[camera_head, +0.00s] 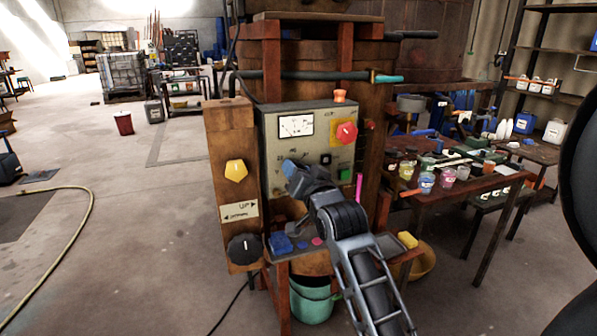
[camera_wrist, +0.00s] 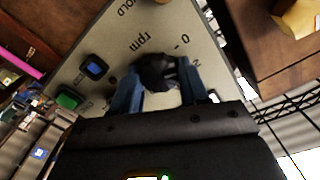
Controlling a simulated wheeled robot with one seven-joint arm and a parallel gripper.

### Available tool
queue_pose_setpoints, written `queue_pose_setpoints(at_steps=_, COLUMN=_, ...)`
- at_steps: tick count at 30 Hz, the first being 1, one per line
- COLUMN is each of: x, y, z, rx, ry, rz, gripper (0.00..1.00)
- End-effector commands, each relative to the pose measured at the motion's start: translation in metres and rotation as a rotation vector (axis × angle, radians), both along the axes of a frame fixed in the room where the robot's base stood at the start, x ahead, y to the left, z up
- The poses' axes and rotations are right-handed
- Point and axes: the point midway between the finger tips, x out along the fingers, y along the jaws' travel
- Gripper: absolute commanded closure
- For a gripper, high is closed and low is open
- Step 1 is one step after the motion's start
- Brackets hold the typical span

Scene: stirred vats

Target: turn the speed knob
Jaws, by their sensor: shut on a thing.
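The speed knob (camera_wrist: 157,72) is a dark knob beside the upside-down "rpm" lettering on the pale control panel (camera_wrist: 215,55). My gripper (camera_wrist: 160,86) has its two blue fingers on either side of the knob and is shut on it. Part of the knob is hidden by the fingers. In the camera_head view my gripper (camera_head: 291,170) reaches the front of the panel (camera_head: 275,150), below the white meter (camera_head: 296,125). The knob is hidden there behind my gripper. I cannot tell which mark it points to.
A red knob (camera_head: 346,133), a dark button (camera_head: 325,159) and a green button (camera_head: 344,176) sit right of my gripper. A yellow knob (camera_head: 236,171) and a black knob (camera_head: 243,248) are on the wooden post at left. Below is a ledge with a blue thing (camera_head: 281,243).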

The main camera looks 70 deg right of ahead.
Motion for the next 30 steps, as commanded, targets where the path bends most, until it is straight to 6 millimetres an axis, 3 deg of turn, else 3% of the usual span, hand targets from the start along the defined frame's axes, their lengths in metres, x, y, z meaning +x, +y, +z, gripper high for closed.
queue_pose_setpoints(at_steps=15, x=-0.0006, y=-0.0004, z=-0.0013, rx=0.204, ry=-0.237, rz=0.000, gripper=0.86)
queue_pose_setpoints(at_steps=30, x=-0.0007, y=-0.0005, z=-0.0012, rx=0.236, ry=-0.274, rz=0.000, gripper=0.86)
